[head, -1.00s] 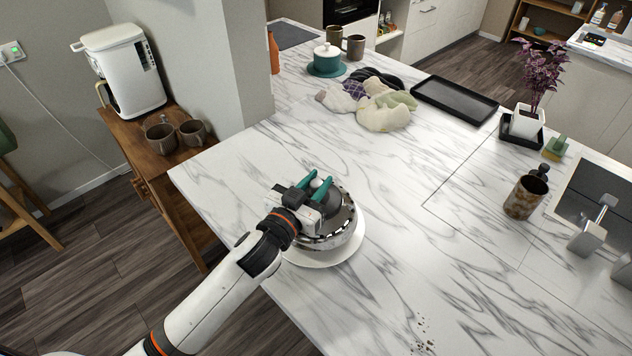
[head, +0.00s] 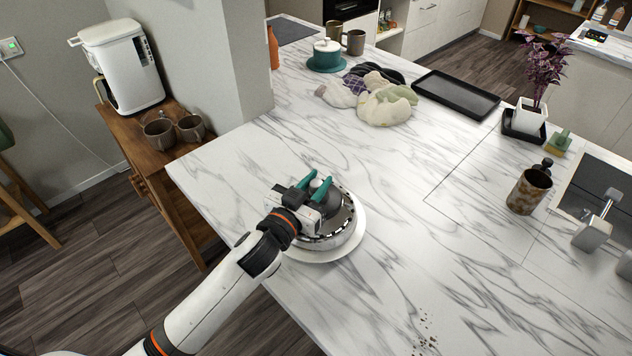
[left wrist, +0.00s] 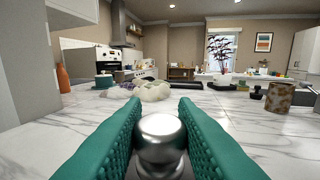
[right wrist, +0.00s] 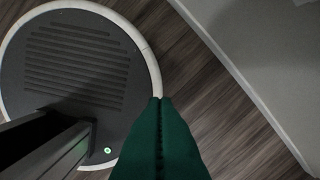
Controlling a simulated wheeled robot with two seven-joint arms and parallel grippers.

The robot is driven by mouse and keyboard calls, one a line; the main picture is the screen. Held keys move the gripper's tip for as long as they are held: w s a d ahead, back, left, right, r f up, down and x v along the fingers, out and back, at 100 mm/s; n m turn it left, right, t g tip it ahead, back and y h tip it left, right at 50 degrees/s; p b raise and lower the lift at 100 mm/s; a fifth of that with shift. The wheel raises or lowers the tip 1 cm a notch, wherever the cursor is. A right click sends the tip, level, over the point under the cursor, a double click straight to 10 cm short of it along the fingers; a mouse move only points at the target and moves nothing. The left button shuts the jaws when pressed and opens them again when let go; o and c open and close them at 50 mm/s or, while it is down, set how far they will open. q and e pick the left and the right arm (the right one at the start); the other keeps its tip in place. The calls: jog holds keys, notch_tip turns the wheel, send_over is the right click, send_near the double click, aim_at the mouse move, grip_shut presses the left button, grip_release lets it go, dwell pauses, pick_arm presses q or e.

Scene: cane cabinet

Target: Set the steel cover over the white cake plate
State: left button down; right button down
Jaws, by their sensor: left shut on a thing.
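The shiny steel cover (head: 338,226) is over the white cake plate (head: 346,251) near the counter's left edge. The plate's rim shows as a white ring to the right of and below the cover. I cannot tell whether the cover touches the plate. My left gripper (head: 315,184) is shut on the cover's round knob, its teal fingers on either side. The knob (left wrist: 160,138) shows between the fingers in the left wrist view. My right gripper (right wrist: 160,100) is shut and empty, above the wooden floor; it is not in the head view.
Crumpled cloths (head: 385,103), a black tray (head: 456,94) and a teal pot (head: 327,55) are farther back. A brown mug (head: 528,192) stands at right by the sink. A wall pillar (head: 240,60) rises at the back left.

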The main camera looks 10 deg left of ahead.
pick_arm(q)
jog(key=shift+f, duration=0.25)
jog(key=c, duration=1.1)
grip_release()
jog(key=b+v, duration=0.3)
jog(key=v, duration=0.9)
